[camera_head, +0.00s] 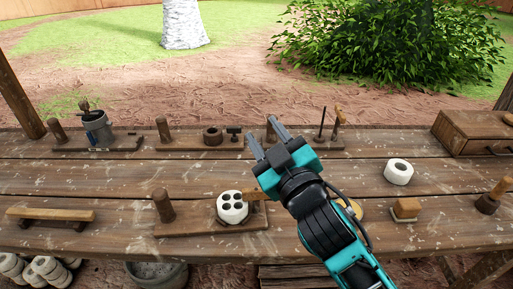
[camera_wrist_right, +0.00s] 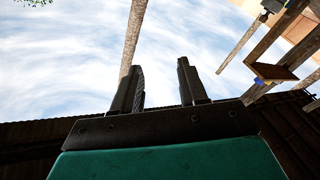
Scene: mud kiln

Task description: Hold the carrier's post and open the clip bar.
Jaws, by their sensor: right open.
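A wooden board (camera_head: 190,226) at the front middle of the table bears an upright round post (camera_head: 163,206) at its left end. A white cylinder with several dark holes (camera_head: 232,206) stands at its right part. A short light wooden bar (camera_head: 254,194) shows beside the cylinder, partly hidden by my right arm; I cannot tell how it is fixed. My right gripper (camera_head: 264,132) is open and empty, above the table beyond this board and apart from the post. Its two fingers also show in the right wrist view (camera_wrist_right: 160,88), against the sky. My left gripper is out of view.
Other boards with posts stand along the back: one with a grey pot (camera_head: 97,127), one with a dark ring (camera_head: 212,136). A low wooden rest (camera_head: 50,215) is front left.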

